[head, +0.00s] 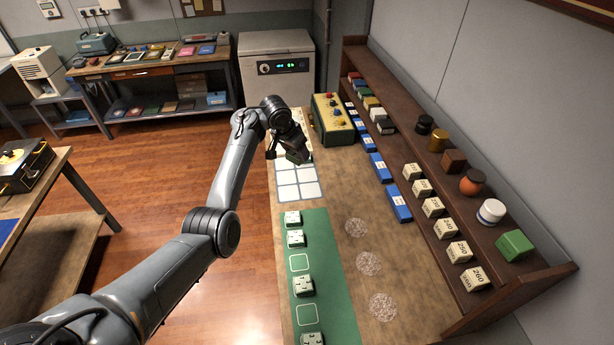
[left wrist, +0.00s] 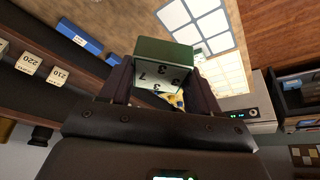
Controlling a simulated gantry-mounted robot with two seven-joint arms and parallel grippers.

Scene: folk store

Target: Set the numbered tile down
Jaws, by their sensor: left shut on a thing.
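My left gripper (head: 292,152) is shut on the numbered tile, a block with a dark green side and a white face bearing black digits. The tile (left wrist: 162,72) sits between the two fingers in the left wrist view. In the head view the gripper is over the far part of the white grid (head: 287,192) on the bench, and the tile is largely hidden by it. The grid also shows beyond the tile in the left wrist view (left wrist: 212,25). I cannot tell the tile's height above the bench. My right gripper is not in view.
A green mat (head: 330,260) with several white tiles and empty outlines lies nearer on the bench. A yellow-green box with knobs (head: 333,120) stands just beyond the gripper. Blue blocks (head: 398,204) line the right side, below a wooden shelf (head: 490,300) with numbered blocks and jars.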

